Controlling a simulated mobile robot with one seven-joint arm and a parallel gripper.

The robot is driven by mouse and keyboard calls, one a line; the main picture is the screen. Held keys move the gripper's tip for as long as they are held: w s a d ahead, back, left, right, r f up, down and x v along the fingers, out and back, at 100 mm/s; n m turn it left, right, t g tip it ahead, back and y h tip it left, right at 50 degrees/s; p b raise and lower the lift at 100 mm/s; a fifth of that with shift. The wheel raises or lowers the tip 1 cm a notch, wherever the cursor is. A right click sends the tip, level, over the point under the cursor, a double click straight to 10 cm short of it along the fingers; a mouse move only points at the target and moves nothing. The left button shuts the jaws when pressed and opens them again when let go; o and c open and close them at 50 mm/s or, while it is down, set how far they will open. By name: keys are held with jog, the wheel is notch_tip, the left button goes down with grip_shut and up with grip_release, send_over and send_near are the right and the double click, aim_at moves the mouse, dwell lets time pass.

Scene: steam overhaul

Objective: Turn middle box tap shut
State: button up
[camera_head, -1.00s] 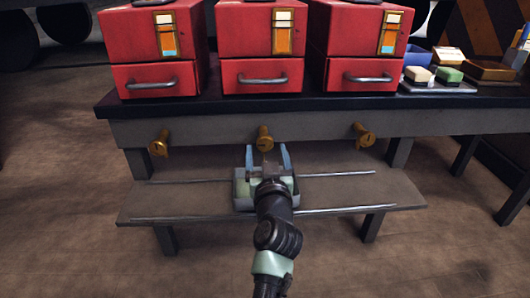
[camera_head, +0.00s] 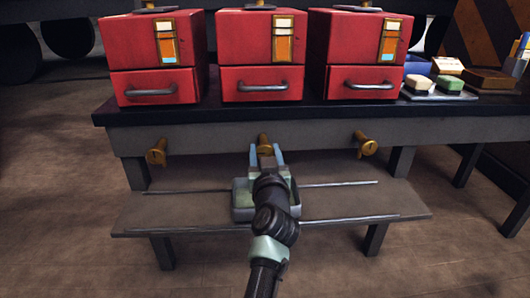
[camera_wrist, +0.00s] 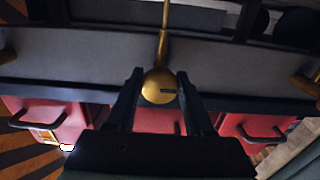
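The middle box tap (camera_head: 264,141) is a brass fitting on the bench's front rail, below the middle red box (camera_head: 262,84). In the wrist view its round brass knob (camera_wrist: 158,88) shows a dark slot and sits between my fingertips. My gripper (camera_head: 266,154) is open, with one finger on each side of the knob. In the wrist view the gripper (camera_wrist: 158,80) shows narrow gaps beside the knob, and I see no clear contact. In the head view my wrist and fingers hide the lower part of the tap.
A left tap (camera_head: 157,151) and a right tap (camera_head: 365,145) stick out from the same rail. Sponges (camera_head: 449,83) lie at the bench's right.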

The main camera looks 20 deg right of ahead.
grip_shut()
jog(key=shift+m+p, duration=0.4)
jog(key=m+p, duration=0.2)
jog(key=m, duration=0.1)
jog(key=shift+r+m+p, duration=0.1)
jog(key=shift+m+p, duration=0.25)
jog(key=shift+m, duration=0.05)
jog(key=m+p, duration=0.2)
jog(key=m, duration=0.2)
jog(key=shift+m, duration=0.3)
jog(key=m+p, duration=0.1)
jog(key=m, duration=0.3)
jog(key=shift+a+p, duration=0.1)
jog(key=shift+p, duration=0.25)
jog(key=m+p, duration=0.1)
jog(key=m, duration=0.3)
jog(key=shift+m, duration=0.3)
